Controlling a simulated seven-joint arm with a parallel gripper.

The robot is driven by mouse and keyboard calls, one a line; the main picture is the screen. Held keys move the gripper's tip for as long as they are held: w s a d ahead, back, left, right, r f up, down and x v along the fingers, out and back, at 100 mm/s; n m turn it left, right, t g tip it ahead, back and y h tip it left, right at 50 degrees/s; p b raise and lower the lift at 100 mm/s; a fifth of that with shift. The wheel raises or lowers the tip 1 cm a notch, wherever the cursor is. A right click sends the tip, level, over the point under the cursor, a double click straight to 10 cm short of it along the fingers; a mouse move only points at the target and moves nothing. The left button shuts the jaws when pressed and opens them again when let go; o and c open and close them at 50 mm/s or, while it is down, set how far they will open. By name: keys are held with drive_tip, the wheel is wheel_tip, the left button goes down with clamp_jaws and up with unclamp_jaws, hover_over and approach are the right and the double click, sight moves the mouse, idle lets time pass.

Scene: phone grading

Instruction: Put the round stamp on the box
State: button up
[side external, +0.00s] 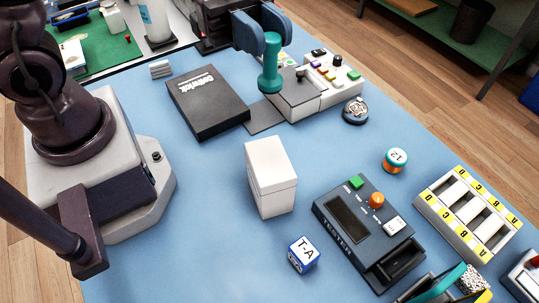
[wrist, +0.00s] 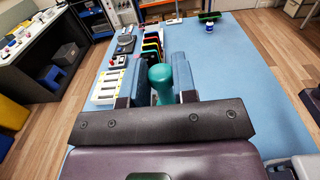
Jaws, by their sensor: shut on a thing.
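The round stamp (side external: 270,68) is teal with a wide round base. My gripper (side external: 263,42) is shut on its upper part and holds it upright, base down. In the side view it appears over the edge of a grey panel (side external: 290,92); I cannot tell how high. In the wrist view the stamp (wrist: 160,84) shows between my two blue fingers (wrist: 161,80). A closed white box (side external: 270,172) stands upright on the blue mat, nearer the side camera and apart from the stamp. A flat black box (side external: 208,102) with white lettering lies left of the stamp.
A panel of coloured buttons (side external: 333,78) adjoins the grey panel. A dark tester (side external: 368,232), a T-A cube (side external: 303,254), an orange-teal round piece (side external: 395,160) and a slotted yellow-white tray (side external: 468,212) stand to the right and front. Blue mat (side external: 215,180) is clear around the white box.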

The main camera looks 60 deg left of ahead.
wheel_tip(320, 180, up, 4)
drive_tip(key=r, duration=0.1)
hover_over(266, 155)
drive_tip(key=shift+d+f, duration=0.1)
drive_tip(key=shift+f, duration=0.15)
wheel_tip(266, 155, down, 19)
drive_tip(key=shift+r, duration=0.1)
idle(0.4)
drive_tip(key=o, duration=0.9)
